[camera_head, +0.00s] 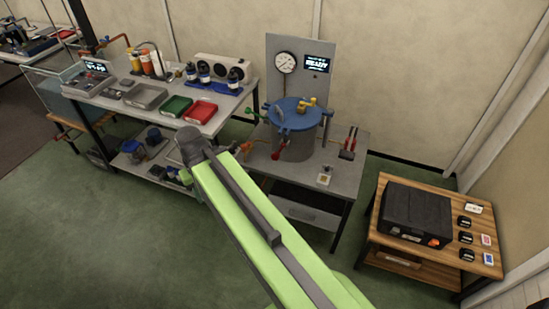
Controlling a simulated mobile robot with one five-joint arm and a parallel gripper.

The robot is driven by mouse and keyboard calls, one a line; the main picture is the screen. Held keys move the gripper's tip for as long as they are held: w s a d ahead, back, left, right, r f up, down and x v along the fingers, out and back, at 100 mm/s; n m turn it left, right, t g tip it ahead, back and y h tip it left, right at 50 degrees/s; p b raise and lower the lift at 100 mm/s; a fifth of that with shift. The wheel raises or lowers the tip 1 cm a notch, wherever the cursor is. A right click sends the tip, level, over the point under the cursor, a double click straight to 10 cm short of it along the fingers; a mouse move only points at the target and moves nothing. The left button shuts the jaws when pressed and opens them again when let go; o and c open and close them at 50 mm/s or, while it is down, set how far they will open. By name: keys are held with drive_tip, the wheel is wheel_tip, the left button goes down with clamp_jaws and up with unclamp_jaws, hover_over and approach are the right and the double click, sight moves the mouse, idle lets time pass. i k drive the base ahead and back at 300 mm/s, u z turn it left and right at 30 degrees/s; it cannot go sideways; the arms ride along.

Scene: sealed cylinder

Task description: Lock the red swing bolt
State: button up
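The sealed cylinder (297,143) is a grey vessel with a blue lid (291,116), standing on a grey bench in the middle of the camera_head view. The red swing bolt (275,155) shows as a red knob low at the vessel's front left, hanging down outward from the lid. A green-ended bolt (254,113) and an orange one (250,146) stick out to the left. A yellow fitting (309,104) sits on top of the lid. My green arm reaches up from the bottom to the left of the vessel. My gripper's fingers cannot be seen.
A grey panel with a gauge (286,62) and a lit display (319,63) reading READY stands behind the vessel. Red-handled tools (349,144) stand at right. A left bench holds a green tray (176,106) and a red tray (200,112). A wooden table (394,256) carries a black case.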

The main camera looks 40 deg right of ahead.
sight(276, 156)
drive_tip(key=u, duration=1.2)
drive_tip(key=k, duration=1.1)
drive_tip(key=z, duration=0.6)
drive_tip(key=i, duration=1)
drive_tip(key=u, duration=0.05)
